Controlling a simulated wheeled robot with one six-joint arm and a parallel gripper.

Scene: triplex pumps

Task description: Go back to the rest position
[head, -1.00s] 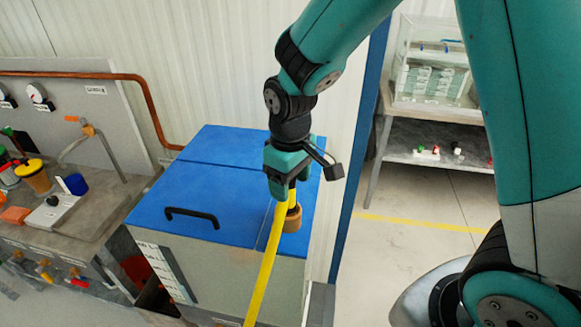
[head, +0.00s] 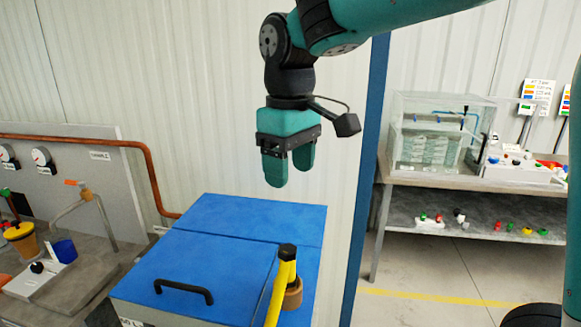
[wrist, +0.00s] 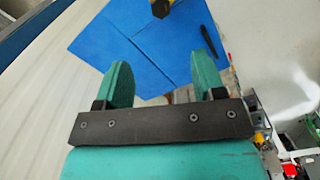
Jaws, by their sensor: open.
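My gripper (head: 289,172) is in the upper middle of the head view, raised above the blue lid of a cabinet, with its fingers pointing down. Its two teal fingers are apart and nothing is between them. The wrist view also shows my gripper (wrist: 165,85) with a gap between its fingers. A yellow hose (head: 279,290) with a dark end stands up at the lid's right side, below my gripper and apart from it. A brown ring-like piece (head: 293,293) is beside the hose.
The blue lid (head: 225,250) has a black handle (head: 184,290). A bench with gauges and a yellow cup (head: 20,235) stands at left. At right, a shelf (head: 470,215) holds a clear tank (head: 435,140) and small coloured parts. A blue post (head: 368,170) stands between.

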